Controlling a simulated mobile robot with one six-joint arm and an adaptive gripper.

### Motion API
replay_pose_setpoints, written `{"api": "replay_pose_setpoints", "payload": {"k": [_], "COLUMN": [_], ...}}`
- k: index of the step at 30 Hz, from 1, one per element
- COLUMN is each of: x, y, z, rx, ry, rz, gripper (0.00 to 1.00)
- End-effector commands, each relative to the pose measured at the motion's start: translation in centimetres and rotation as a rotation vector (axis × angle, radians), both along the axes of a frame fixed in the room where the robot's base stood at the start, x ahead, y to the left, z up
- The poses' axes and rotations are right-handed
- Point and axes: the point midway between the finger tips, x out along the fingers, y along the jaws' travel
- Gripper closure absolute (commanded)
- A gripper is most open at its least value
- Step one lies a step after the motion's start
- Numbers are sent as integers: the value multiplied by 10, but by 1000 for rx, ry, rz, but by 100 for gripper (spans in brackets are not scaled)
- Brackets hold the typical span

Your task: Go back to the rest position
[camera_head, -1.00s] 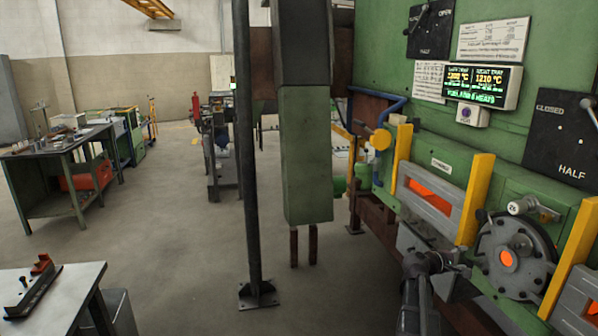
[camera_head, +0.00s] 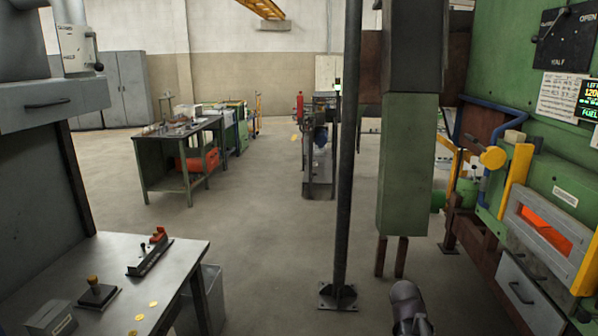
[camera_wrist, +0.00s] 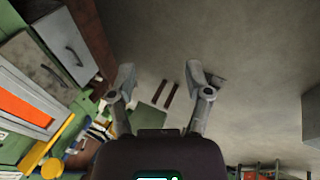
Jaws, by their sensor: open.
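My gripper (camera_wrist: 160,82) shows in the wrist view with its two fingers spread apart and nothing between them. Bare concrete floor lies beyond the fingertips. In the head view only part of my arm shows at the bottom, right of the middle; the fingers are not visible there. The green furnace (camera_head: 510,110) stands at the right of the head view, with a glowing orange slot (camera_head: 546,232) in its front. The furnace front also shows at the left of the wrist view.
A dark post (camera_head: 346,180) and a green column (camera_head: 407,160) stand ahead. A metal table (camera_head: 185,262) with a stamp, a fixture and several brass discs is at lower left. A workbench (camera_head: 165,145) stands farther back. The floor between is open.

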Motion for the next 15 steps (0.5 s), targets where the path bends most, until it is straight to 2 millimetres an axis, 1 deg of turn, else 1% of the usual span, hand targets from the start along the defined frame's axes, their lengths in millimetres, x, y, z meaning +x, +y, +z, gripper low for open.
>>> {"api": "replay_pose_setpoints", "payload": {"k": [1, 2, 3, 5, 6, 9, 12, 15], "x": [-4, -6, -9, -15, -19, -29, -38, -45], "y": [25, 38, 57, 83, 100, 138, 166, 184], "z": [-1, -3, -5, -7, -8, -9, -9, -9], "rx": [52, 83, 124, 185, 224, 312, 378, 421], "ry": [5, 9, 17, 29, 40, 67, 92, 112], "rz": [7, 8, 12, 16, 20, 26, 32, 38], "gripper": [35, 35, 35, 35, 35, 35, 35, 35]}}
